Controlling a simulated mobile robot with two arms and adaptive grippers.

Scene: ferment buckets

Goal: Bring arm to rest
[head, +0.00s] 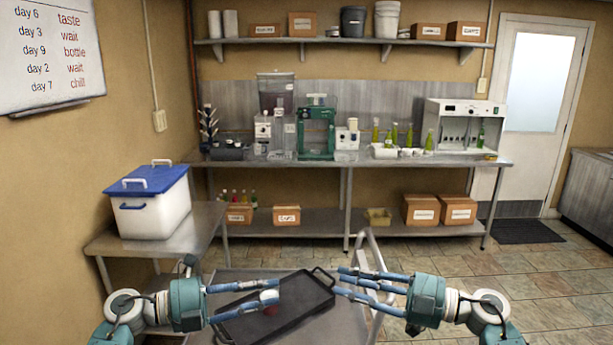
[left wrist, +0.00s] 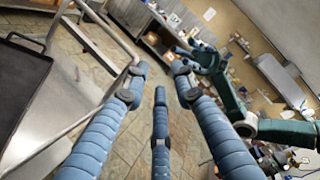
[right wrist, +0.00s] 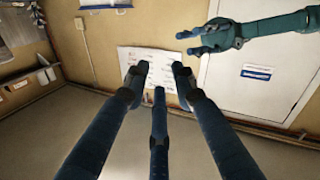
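My left gripper (head: 278,289) is in the lower middle of the head view, above the cart with the black tray. Its blue fingers are spread and empty, and they also show apart in the left wrist view (left wrist: 158,80). My right gripper (head: 342,281) faces it from the right, near the tray's right end. Its fingers are spread with nothing between them, as the right wrist view (right wrist: 158,75) also shows. The two grippers are apart from each other.
A black tray (head: 290,312) with handles lies on a metal cart (head: 350,328) beneath the grippers. A white cooler with a blue lid (head: 150,200) stands on a side table (head: 110,243) at left. A workbench (head: 400,163) with equipment lines the back wall. Open tiled floor lies at right.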

